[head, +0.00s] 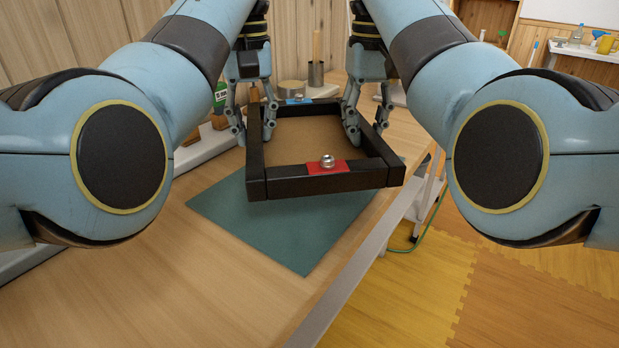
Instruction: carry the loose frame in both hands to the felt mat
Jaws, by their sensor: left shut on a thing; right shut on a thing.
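The loose frame (325,184) is dark, nearly square, with a brown panel inside. My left gripper (254,125) is shut on its left bar and my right gripper (368,125) is shut on its right bar. The near bar carries a red patch with a shiny metal ball (327,161) on it. A blue patch shows at the far bar. The felt mat (280,232) is teal and lies flat on the table, its near part bare. The frame hides the mat's far part and appears above it; the gap's height is hard to tell.
The wooden table (225,265) is clear to the left and in front of the mat. Its right edge (345,290) runs close to the mat's right side. A metal cup (316,74) and a round tin (292,88) stand behind the frame. A pale rail stands at left.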

